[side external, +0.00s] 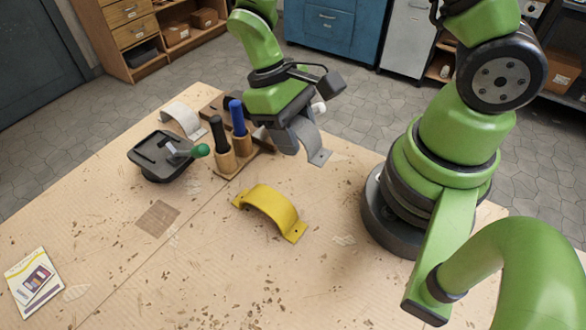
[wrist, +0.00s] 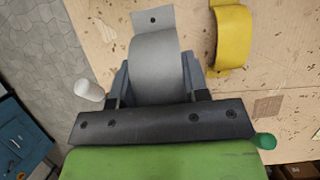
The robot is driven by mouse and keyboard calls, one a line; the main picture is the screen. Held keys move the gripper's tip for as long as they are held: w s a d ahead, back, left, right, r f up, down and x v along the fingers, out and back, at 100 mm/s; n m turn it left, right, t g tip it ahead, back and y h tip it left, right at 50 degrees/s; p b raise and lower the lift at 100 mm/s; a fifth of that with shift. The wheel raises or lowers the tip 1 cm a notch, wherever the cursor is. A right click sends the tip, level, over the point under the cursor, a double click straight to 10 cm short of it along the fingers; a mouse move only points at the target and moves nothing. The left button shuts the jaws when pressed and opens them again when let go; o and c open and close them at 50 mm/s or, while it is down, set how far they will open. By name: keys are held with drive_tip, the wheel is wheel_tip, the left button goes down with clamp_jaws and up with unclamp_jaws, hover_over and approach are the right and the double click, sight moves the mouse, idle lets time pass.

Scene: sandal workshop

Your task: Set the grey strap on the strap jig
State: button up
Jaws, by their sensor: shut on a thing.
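My gripper (side external: 288,136) is shut on the grey strap (side external: 314,150), an arched band with a flat, holed end tab. It holds the strap at the far right part of the table, beside the tool stand. In the wrist view the grey strap (wrist: 156,47) sits between the two fingers, with its holed tab pointing away from the gripper. A dark brown wooden piece (side external: 215,106) lies behind the tool stand, partly hidden by the tools and my gripper; I cannot tell whether it is the strap jig. A black fixture (side external: 150,158) with a green-knobbed lever stands at the left.
A wooden stand (side external: 227,163) holds black-handled and blue-handled tools close to my gripper. A yellow strap (side external: 268,207) lies in front; a whitish strap (side external: 182,117) is at the back. A small white object (wrist: 88,90) is near the gripper. The table's front left is mostly clear, with a booklet (side external: 35,278).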

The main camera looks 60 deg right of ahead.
sight(301, 181)
drive_tip(key=shift+f, duration=4)
drive_tip(key=o, duration=0.9)
drive_tip(key=shift+f, duration=0.15)
